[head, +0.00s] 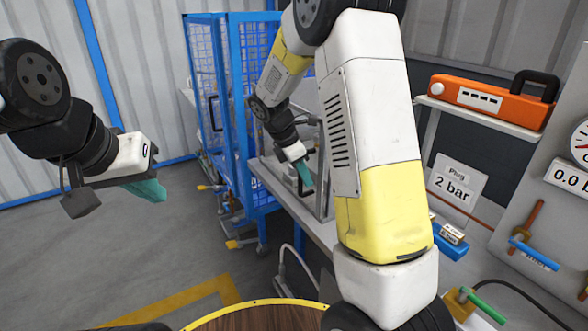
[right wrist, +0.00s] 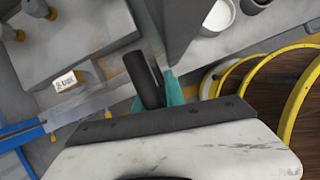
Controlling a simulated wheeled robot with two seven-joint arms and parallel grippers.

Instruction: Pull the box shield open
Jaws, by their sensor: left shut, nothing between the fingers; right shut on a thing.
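The box shield (head: 325,190) is a grey-framed guard on the bench in the head view, partly hidden behind my right arm. My right gripper (head: 306,176) is at its left side. In the right wrist view, my right gripper's teal fingers (right wrist: 158,97) are shut around a dark, rounded handle bar (right wrist: 143,76). A grey panel (right wrist: 182,25) rises close beside the bar; how the two join is hard to see. My left gripper (head: 150,190) is shut and empty, in the air over open floor at the left, far from the shield.
A blue mesh cage (head: 228,110) stands left of the bench. An orange case (head: 490,98) sits on a shelf at the right, above a "Plug 2 bar" sign (head: 456,187). A round wooden top with a yellow rim (head: 260,318) is at the front. Floor at left is clear.

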